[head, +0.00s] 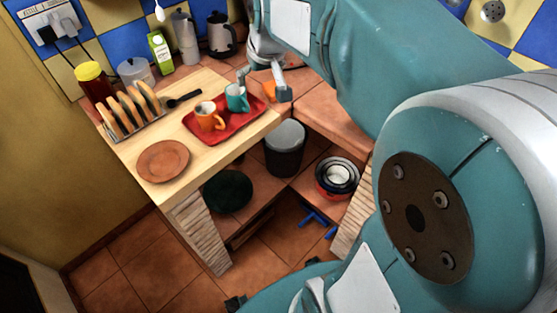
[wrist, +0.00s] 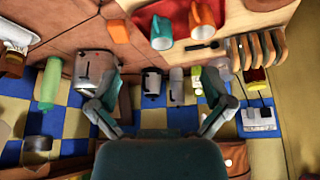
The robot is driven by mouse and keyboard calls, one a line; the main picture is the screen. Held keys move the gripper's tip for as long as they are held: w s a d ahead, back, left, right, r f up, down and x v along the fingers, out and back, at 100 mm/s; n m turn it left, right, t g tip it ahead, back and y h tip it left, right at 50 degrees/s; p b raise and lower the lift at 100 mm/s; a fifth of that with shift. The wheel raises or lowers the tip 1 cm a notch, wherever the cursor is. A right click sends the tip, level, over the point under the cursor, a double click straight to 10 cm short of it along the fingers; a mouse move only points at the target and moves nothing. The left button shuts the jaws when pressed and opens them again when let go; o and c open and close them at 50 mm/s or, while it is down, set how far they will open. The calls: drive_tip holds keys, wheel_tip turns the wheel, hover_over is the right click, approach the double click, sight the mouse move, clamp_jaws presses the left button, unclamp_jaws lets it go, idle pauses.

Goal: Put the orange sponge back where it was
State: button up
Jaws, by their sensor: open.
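A small orange patch (head: 269,89), probably the orange sponge, shows on the tiled counter just right of the red tray, partly hidden by my gripper. My gripper (head: 263,84) is above that corner of the counter with its fingers apart. In the wrist view my gripper (wrist: 162,80) is open, with nothing held between its fingers.
A red tray (head: 249,122) with an orange mug (head: 208,116) and a teal mug (head: 236,97) is close by on the wooden top. A toast rack (head: 130,110), brown plate (head: 163,161) and kettle (head: 221,35) stand around. The front counter (head: 325,108) is bare.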

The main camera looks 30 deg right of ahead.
drive_tip(key=s+a+f, duration=0.1)
drive_tip(key=s+a, duration=0.1)
drive_tip(key=s, duration=0.8)
drive_tip(key=s+a+f, duration=0.2)
drive_tip(key=s+a, duration=0.1)
drive_tip(key=s, duration=0.7)
drive_tip(key=shift+a+t, duration=0.3)
